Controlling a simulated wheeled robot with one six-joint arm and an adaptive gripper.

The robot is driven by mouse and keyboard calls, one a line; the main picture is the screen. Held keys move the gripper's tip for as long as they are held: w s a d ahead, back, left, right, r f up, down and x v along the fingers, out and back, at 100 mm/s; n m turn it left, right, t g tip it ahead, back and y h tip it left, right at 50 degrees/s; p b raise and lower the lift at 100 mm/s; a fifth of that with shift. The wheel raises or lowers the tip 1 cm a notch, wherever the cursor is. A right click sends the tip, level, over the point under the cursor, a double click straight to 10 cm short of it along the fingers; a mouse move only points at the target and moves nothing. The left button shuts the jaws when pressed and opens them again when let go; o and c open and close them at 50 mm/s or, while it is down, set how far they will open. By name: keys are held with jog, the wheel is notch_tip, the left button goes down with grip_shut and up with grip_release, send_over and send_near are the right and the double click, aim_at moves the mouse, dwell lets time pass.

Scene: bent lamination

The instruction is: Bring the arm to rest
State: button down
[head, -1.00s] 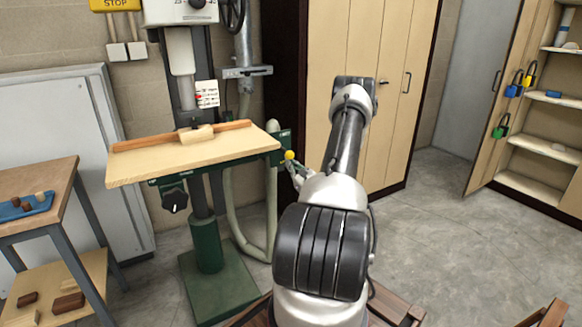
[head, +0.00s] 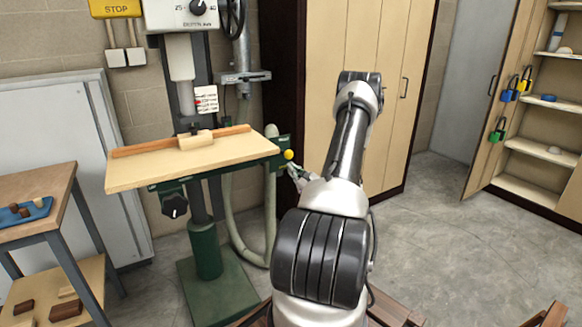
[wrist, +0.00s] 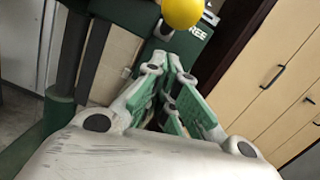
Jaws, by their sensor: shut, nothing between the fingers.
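My arm rises in the middle of the head view and bends over at its top joint. My gripper (head: 297,175) shows only in part there, left of the arm beside the green machine table frame. In the wrist view my gripper (wrist: 172,72) has green and grey finger links drawn together, with nothing held. A yellow ball knob (head: 289,155) is close to the gripper in the head view. The knob also shows just beyond the fingers in the wrist view (wrist: 182,12). I cannot tell whether the fingers touch the knob or the frame.
The machine's wooden table (head: 195,165) with a fence and block stands left of my arm. A workbench (head: 35,195) with a blue tray (head: 25,210) is at far left. Tall cabinets (head: 345,40) stand behind the arm. The grey floor (head: 440,235) at right is clear.

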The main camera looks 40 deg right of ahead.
jog(key=v, duration=1)
jog(key=shift+s, duration=0.2)
jog(key=shift+f, duration=0.15)
